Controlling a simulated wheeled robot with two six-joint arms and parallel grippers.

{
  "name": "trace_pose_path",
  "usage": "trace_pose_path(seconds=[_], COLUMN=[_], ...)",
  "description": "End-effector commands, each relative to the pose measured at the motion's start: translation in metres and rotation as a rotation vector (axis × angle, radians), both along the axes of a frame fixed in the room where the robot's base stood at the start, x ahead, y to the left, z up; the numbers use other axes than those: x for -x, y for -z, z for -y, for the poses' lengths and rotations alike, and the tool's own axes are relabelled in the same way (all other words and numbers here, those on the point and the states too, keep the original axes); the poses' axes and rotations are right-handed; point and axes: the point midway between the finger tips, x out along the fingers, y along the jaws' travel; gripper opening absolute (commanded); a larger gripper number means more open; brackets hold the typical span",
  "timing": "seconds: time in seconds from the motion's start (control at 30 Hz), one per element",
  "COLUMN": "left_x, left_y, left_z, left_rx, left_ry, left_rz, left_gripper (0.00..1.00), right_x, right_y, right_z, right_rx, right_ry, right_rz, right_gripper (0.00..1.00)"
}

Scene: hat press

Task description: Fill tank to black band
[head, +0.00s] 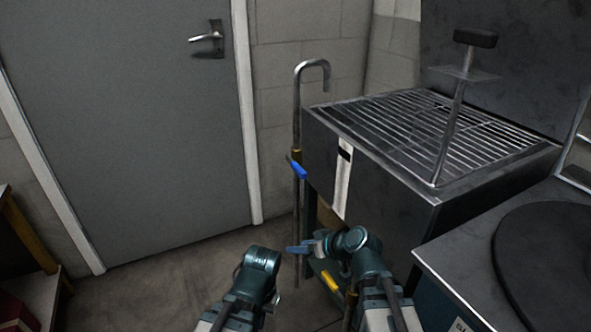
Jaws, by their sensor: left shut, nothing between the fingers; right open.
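The tank (395,215) is a dark metal box with a wire grate on top, at the right of the head view. Its front carries an upright white strip (343,185) with a black band (345,153) near the top; I cannot make out a water level. A hooked metal pipe (297,110) stands by the tank's left corner, its spout bent over at the top. A blue lever (298,168) sits on it below a brass fitting. My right gripper (304,246) is open near the lower pipe, below the lever. My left gripper (262,264) is shut and empty, left of the pipe, its fingertips mostly hidden by its wrist.
A yellow handle (331,281) shows low beside the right arm. A post with a dark grip (475,38) rises over the grate (420,125). A metal counter with a black disc (550,255) stands at right. A grey door (125,130) is at left, with clear floor before it.

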Motion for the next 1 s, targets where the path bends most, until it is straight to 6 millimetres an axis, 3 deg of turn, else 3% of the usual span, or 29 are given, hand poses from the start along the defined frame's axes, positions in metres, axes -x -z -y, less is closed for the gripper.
trace_pose_path(seconds=[0.1, 0.2, 0.4, 0.57, 0.77, 1.0], left_x=[0.0, 0.0, 0.0, 0.0, 0.0, 0.0], left_y=[0.0, 0.0, 0.0, 0.0, 0.0, 0.0], left_z=[0.0, 0.0, 0.0, 0.0, 0.0, 0.0], left_rx=[0.0, 0.0, 0.0, 0.0, 0.0, 0.0], left_ry=[0.0, 0.0, 0.0, 0.0, 0.0, 0.0], left_rz=[0.0, 0.0, 0.0, 0.0, 0.0, 0.0], left_gripper=[0.0, 0.0, 0.0, 0.0, 0.0, 0.0], right_x=[-0.029, -0.048, -0.068, -0.072, -0.076, -0.107], right_y=[-0.049, -0.085, -0.123, -0.132, -0.134, -0.133], right_z=[-0.003, 0.008, 0.037, 0.049, 0.05, 0.038], right_rx=[-0.09, -0.128, -0.136, -0.129, -0.127, -0.128], right_ry=[0.018, 0.081, 0.221, 0.275, 0.282, 0.279], right_rz=[0.265, 0.449, 0.643, 0.689, 0.696, 0.695], right_gripper=[0.55, 0.55, 0.55, 0.55, 0.55, 0.55])
